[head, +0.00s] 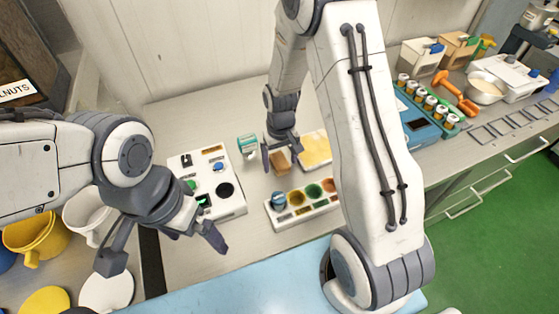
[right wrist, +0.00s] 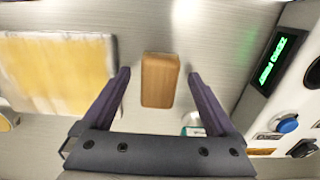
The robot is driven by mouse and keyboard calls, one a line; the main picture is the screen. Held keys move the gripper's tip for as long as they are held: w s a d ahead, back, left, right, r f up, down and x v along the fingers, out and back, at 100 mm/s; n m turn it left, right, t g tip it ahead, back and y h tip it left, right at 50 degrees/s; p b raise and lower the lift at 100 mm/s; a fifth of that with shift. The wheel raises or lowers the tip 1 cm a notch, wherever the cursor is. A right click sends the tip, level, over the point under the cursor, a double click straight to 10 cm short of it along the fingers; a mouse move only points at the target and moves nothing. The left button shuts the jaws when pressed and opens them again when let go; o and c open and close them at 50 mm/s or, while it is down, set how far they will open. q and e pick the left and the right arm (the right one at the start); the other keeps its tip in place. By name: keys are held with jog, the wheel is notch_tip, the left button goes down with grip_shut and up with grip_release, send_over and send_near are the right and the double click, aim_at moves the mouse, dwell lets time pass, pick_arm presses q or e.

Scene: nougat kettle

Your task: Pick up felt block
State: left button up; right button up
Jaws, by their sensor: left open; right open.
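The felt block (head: 280,162) is a small brown block with a tan top, lying on the metal worktop. In the right wrist view the felt block (right wrist: 159,82) shows between the two fingers. My right gripper (head: 282,155) is open and empty above the block, one finger to each side of it, with a gap on both sides. I cannot tell how far the fingertips are above the worktop. My left gripper (head: 165,250) is open and empty, over the front left of the worktop.
A tray with a yellow slab (head: 315,150) lies just right of the block. A white control box (head: 208,185) stands left, a teal-and-white container (head: 247,145) beside the gripper. A white rack of coloured cups (head: 303,205) is in front. Bare worktop surrounds the block closely.

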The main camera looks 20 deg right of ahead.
aim_at(280, 161)
jog(key=shift+f, duration=0.3)
grip_shut()
jog(key=shift+r, duration=0.1)
jog(key=shift+r, duration=0.55)
notch_tip(280, 161, up, 3)
jog(key=shift+f+b, duration=0.2)
jog(key=shift+b, duration=0.35)
jog(key=s+d+r+b, duration=0.1)
jog(key=s+d+r, duration=0.1)
jog(key=d, duration=0.3)
jog(key=s+d+r+b, duration=0.1)
jog(key=s+d+r, duration=0.2)
jog(key=d+r, duration=0.2)
jog(key=shift+d, duration=0.35)
jog(key=shift+r, duration=0.1)
